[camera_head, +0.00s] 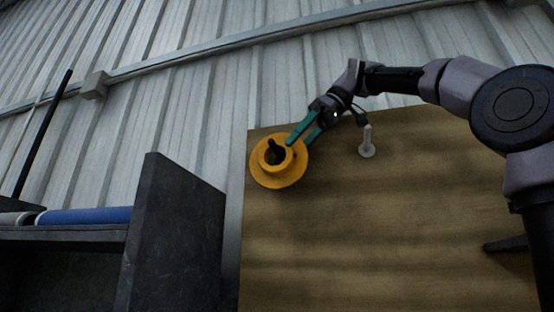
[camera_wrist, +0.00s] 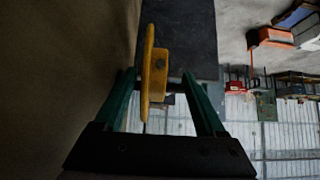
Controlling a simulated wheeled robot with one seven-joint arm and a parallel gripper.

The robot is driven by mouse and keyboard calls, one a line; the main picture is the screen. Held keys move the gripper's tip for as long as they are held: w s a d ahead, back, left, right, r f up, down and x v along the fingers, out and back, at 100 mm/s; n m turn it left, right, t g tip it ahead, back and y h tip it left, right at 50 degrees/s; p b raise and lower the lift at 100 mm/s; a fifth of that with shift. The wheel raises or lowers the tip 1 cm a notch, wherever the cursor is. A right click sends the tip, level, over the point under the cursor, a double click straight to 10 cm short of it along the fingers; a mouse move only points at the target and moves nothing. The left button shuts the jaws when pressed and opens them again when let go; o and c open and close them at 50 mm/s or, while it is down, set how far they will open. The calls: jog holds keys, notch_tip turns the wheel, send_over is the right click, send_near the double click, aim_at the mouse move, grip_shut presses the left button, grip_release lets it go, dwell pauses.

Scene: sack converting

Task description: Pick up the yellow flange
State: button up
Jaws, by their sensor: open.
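The yellow flange (camera_head: 268,176) lies near the left far corner of the wooden table, its hub facing up and a dark bore in its middle. My gripper (camera_head: 297,136) has green fingers and reaches in from the right, with its tips at the flange's hub. In the wrist view the flange (camera_wrist: 147,85) shows edge-on, and its hub is between the two spread fingers of my gripper (camera_wrist: 157,82). The gripper is open. Whether a finger touches the hub I cannot tell.
A corrugated wall (camera_head: 210,95) is behind. The table's middle is clear.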

jog(key=x, duration=0.6)
jog(key=shift+w+f, duration=0.25)
jog(key=shift+w, duration=0.1)
jog(key=shift+c, duration=0.3)
grip_shut()
jog(key=shift+r, duration=0.1)
dwell(0.8)
